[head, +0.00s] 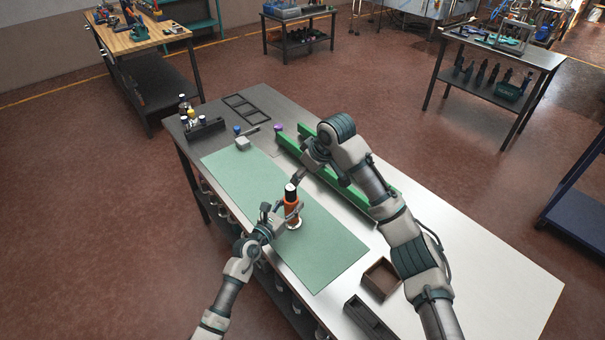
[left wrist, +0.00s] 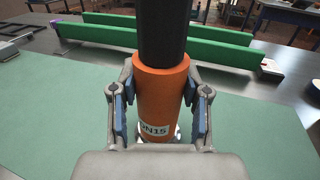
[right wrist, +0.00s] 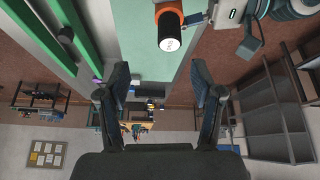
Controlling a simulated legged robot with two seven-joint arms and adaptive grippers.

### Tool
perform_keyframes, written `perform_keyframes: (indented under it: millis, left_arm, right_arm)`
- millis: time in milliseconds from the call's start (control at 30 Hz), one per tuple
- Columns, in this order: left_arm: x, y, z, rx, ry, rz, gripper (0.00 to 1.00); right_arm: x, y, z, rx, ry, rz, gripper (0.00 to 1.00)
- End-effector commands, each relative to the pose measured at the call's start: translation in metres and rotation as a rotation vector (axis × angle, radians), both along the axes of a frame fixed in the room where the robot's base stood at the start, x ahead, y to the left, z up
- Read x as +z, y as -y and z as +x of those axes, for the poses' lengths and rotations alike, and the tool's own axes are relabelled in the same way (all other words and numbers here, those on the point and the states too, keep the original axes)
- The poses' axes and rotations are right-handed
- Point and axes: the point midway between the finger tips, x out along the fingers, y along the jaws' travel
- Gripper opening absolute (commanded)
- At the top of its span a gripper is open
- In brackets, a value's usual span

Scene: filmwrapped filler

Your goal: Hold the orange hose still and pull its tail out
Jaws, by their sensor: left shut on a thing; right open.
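The orange hose (head: 292,210) stands upright on the green mat (head: 335,254), with a pale ring at its foot. Its black tail (head: 291,194) sticks up out of the top and has a white end face. In the left wrist view the orange hose (left wrist: 160,86) carries a "DN15" label below the black tail (left wrist: 163,30). My left gripper (left wrist: 160,112) is shut on the orange body, one finger on each side. My right gripper (head: 298,178) is open, close to the tail's top; in the right wrist view the tail's white end (right wrist: 170,43) lies outside the empty fingers (right wrist: 158,78).
Two green rails (head: 325,178) lie behind the mat, under my right arm. A brown open box (head: 381,278) and a dark tray (head: 369,318) are at the near side. A bottle rack (head: 204,132) and flat frames (head: 246,106) stand at the far left. The table's right part is clear.

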Motion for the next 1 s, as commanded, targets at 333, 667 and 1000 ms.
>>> perform_keyframes:
  millis: [333,667,1000]
  left_arm:
    - [-0.001,-0.002,0.001,0.004,0.000,0.002,0.00]
    - [-0.001,-0.002,0.001,0.003,0.000,0.002,0.00]
    - [-0.001,-0.002,0.001,0.004,0.000,0.002,0.00]
  right_arm:
    - [-0.018,-0.013,-0.001,0.051,-0.070,-0.032,0.66]
    - [-0.078,-0.032,0.016,0.049,-0.068,-0.031,0.66]
    - [-0.107,-0.040,0.025,0.048,-0.065,-0.030,0.66]
